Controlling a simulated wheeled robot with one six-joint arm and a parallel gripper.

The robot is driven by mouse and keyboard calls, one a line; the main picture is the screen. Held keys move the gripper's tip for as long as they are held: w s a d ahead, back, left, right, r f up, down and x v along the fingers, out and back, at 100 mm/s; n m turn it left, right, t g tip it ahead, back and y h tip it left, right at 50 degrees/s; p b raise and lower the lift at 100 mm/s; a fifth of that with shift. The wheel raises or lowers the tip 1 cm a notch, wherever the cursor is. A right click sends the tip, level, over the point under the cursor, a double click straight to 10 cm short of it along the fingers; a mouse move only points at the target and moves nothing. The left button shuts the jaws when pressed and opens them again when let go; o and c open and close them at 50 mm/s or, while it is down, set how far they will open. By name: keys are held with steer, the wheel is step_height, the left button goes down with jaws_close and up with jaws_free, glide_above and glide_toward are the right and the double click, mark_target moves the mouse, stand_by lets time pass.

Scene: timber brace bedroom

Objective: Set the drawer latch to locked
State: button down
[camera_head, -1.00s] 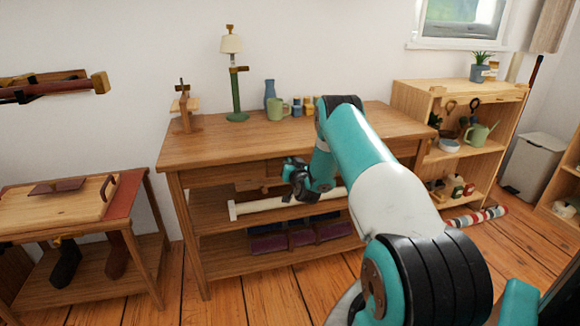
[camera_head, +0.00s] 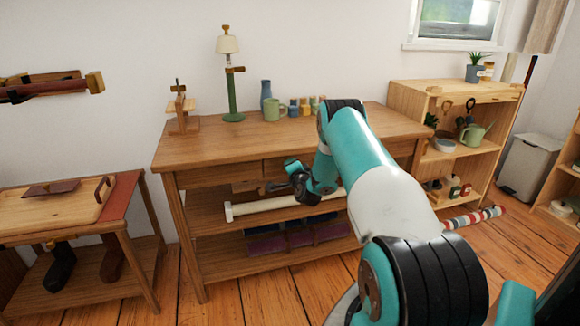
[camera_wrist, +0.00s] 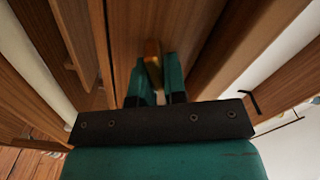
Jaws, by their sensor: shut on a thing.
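The wooden workbench (camera_head: 215,152) has drawer fronts (camera_head: 212,177) under its top. My gripper (camera_head: 272,188) is in front of the bench, just below the drawer fronts. In the wrist view my gripper (camera_wrist: 156,84) has its two teal fingers closed on a small brass-coloured piece, apparently the drawer latch (camera_wrist: 153,62). The latch stands out against a brown wooden face (camera_wrist: 185,35). Its lower part is hidden between the fingers. I cannot read its locked or unlocked setting. In the head view the latch is too small to make out clearly.
A pale roll (camera_head: 245,209) lies on the bench's shelf below my gripper. A lamp (camera_head: 229,85), a green mug (camera_head: 271,110) and small jars stand on the bench top. A low table (camera_head: 120,230) is at left, an open shelf unit (camera_head: 400,98) at right.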

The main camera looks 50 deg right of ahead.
steer(key=shift+f+m, duration=0.2)
steer(key=shift+m, duration=0.9)
steer(key=shift+f+m, duration=0.15)
steer(key=shift+m, duration=0.95)
steer(key=c, duration=1.2)
jaws_free()
steer(key=shift+s, duration=0.15)
